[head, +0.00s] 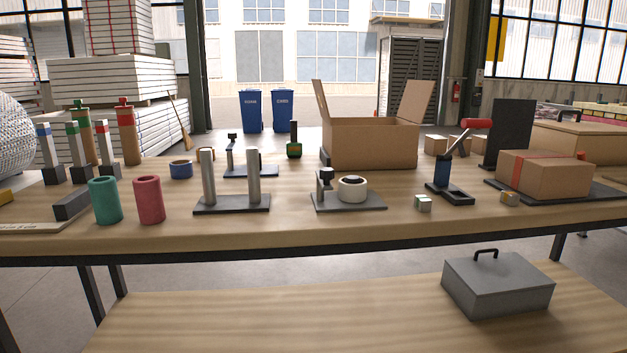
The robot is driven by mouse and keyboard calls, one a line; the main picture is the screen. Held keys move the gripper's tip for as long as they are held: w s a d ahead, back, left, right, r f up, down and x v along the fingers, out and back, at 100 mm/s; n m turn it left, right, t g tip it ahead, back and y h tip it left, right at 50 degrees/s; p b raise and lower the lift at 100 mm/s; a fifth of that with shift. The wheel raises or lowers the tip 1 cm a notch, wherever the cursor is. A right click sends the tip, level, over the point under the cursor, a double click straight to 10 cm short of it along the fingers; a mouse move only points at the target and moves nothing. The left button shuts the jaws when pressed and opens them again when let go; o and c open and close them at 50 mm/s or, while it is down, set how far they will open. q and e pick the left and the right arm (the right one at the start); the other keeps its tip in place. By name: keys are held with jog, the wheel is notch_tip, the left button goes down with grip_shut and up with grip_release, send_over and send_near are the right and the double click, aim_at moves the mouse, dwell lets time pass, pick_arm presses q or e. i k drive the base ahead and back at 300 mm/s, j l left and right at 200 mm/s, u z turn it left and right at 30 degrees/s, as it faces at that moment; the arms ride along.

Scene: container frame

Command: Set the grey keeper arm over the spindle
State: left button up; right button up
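A dark base plate (348,204) stands near the front middle of the table. A white roll (352,190) sits on it, with a dark centre that looks like the spindle (352,179) top. To the left of the roll, a short upright post carries a small grey piece (325,174) at its top, which looks like the keeper arm. It appears to the side of the roll, not over its centre; its exact angle is too small to tell. Neither of my grippers is in view.
A two-post stand (232,204) is left of the plate, with green (105,201) and red (149,200) cylinders further left. An open carton (372,144) stands behind. The front edge is clear.

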aim_at(324, 175)
jog(key=i+j, duration=0.45)
jog(key=j, duration=0.3)
jog(key=i+j, duration=0.25)
jog(key=i+j+z, duration=0.1)
jog(key=j, duration=0.35)
jog(key=z, duration=0.15)
jog(key=l+u, duration=0.1)
jog(key=i+j, duration=0.1)
jog(key=j+u, duration=0.05)
